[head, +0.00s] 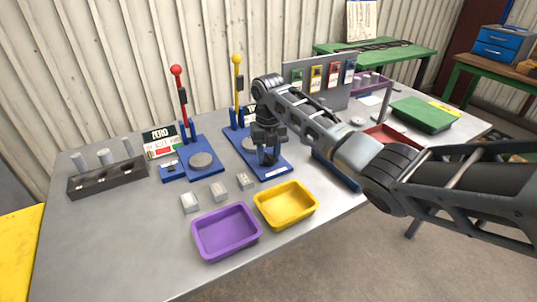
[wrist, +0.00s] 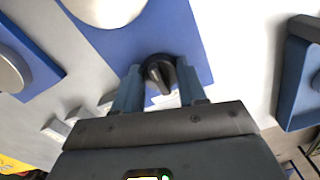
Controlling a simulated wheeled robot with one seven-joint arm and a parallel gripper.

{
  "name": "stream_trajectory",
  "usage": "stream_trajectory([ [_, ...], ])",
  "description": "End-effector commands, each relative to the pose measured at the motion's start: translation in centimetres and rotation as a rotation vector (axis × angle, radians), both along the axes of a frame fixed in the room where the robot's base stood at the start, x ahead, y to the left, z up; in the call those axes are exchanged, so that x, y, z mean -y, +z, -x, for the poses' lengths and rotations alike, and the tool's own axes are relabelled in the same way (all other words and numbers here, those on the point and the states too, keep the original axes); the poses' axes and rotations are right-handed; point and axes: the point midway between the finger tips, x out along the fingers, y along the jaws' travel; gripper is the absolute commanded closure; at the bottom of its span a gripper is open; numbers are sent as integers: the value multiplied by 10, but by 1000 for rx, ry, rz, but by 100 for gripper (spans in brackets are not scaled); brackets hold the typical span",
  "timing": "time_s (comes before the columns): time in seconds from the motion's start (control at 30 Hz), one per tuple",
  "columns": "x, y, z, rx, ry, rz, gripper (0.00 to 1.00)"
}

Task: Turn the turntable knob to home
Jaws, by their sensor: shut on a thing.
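My gripper (head: 268,155) points down over the front part of the blue base (head: 283,170) with the yellow-balled lever (head: 237,75). In the wrist view my gripper (wrist: 160,80) has its fingers on both sides of a black round knob (wrist: 158,70) and is shut on it. The knob's pointer ridge faces toward the bottom of the wrist view, slightly right. A white label shows partly beside the knob, too covered to read. The round grey turntable (head: 249,144) sits behind the knob on the same base, and its edge also shows in the wrist view (wrist: 105,8).
A second blue base with a red-balled lever (head: 178,85) stands to the left. Small grey blocks (head: 219,190), a purple tray (head: 227,232) and a yellow tray (head: 286,205) lie in front. A dark rack (head: 107,178) with cylinders stands at the left. The table's front left is clear.

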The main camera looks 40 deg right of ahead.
Motion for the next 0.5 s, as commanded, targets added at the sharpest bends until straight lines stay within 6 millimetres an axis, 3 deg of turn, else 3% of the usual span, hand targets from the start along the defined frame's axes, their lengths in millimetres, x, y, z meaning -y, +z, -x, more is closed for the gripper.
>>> stream_trajectory([
  [0.5,-1,1,0,1,43,0,89],
])
